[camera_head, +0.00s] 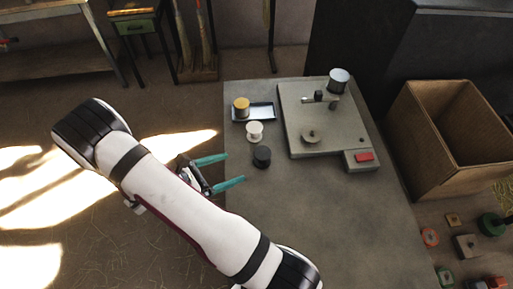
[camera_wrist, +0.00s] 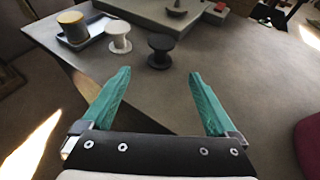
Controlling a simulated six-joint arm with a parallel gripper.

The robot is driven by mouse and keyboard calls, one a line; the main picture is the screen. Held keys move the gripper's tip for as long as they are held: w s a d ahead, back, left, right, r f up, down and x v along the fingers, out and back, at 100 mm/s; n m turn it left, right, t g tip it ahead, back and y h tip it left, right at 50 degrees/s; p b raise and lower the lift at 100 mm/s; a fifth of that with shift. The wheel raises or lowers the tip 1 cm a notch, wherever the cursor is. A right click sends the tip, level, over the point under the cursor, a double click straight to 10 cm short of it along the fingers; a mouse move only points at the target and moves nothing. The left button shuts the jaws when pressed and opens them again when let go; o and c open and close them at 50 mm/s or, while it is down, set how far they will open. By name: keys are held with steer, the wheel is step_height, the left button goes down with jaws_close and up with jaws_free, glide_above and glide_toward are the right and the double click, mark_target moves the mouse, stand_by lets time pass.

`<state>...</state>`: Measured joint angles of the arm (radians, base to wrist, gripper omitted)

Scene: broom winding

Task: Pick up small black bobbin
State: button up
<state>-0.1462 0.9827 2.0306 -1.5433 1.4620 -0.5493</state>
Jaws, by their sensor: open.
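The small black bobbin (camera_head: 262,156) stands upright on the grey table, near its left edge. In the wrist view the black bobbin (camera_wrist: 160,50) stands ahead of my gripper, beyond the fingertips and between their lines. My gripper (camera_head: 233,170) has teal fingers spread apart and empty, at the table's left edge, just left of the bobbin. In the wrist view my gripper (camera_wrist: 160,78) shows both fingers wide apart with nothing between them. Nothing hides the bobbin.
A white bobbin (camera_head: 254,131) stands just behind the black one. A yellow-wound spool (camera_head: 241,107) sits on a small tray (camera_head: 264,112). A winding machine plate (camera_head: 295,110) with a red switch (camera_head: 363,158) lies to the right. The table's front part is clear.

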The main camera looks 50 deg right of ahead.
mark_target(258, 159)
steer(key=x, duration=1.1)
steer(key=shift+f, duration=0.25)
steer(key=c, duration=1.3)
